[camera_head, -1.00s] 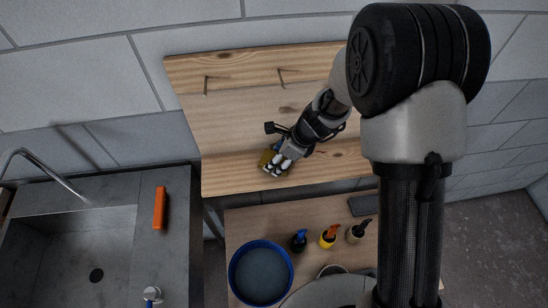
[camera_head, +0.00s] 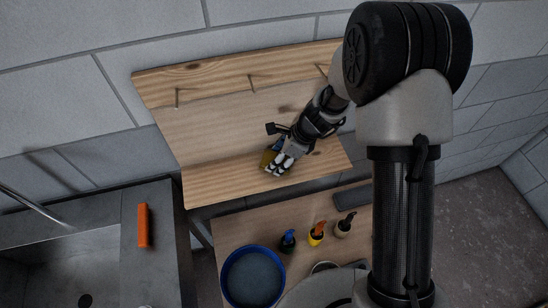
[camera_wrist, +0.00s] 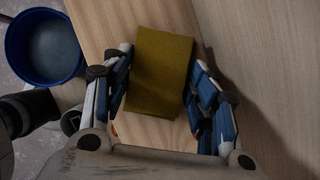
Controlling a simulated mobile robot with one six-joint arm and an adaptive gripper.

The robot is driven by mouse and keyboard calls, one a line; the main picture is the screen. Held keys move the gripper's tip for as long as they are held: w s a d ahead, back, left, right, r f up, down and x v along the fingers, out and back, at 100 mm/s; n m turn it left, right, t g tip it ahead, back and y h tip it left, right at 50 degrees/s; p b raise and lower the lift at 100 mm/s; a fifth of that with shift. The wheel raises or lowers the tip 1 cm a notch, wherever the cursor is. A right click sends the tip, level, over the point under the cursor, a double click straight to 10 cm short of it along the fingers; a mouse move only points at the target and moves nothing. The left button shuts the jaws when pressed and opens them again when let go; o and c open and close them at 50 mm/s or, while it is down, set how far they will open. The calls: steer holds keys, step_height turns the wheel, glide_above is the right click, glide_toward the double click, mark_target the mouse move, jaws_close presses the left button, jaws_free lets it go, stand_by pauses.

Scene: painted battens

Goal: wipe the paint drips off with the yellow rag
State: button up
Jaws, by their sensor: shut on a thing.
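The yellow rag (camera_wrist: 160,72) looks like a flat, block-shaped pad in the wrist view. My gripper (camera_wrist: 160,78) is shut on it, with blue and grey fingers along its two sides. In the head view the rag (camera_head: 268,158) is partly hidden by my gripper (camera_head: 278,166), low against the lower wooden batten (camera_head: 225,186). An upper batten (camera_head: 205,76) runs above a paler panel, with several thin dark pegs or marks along it. I cannot make out clear paint drips; any under the rag or hand are hidden.
A blue basin (camera_head: 253,274) stands on a wooden table below the battens. Several small bottles, one with a blue top (camera_head: 288,239), stand beside it. An orange bar (camera_head: 143,225) lies on the grey sink counter at left.

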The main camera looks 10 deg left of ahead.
mark_target(266, 162)
steer(key=shift+w+d+f, duration=0.1)
steer(key=shift+w+d, duration=0.2)
steer(key=shift+d, duration=0.55)
steer(key=shift+w+d+f, duration=0.1)
steer(key=shift+w+d, duration=0.2)
steer(key=shift+d, duration=0.5)
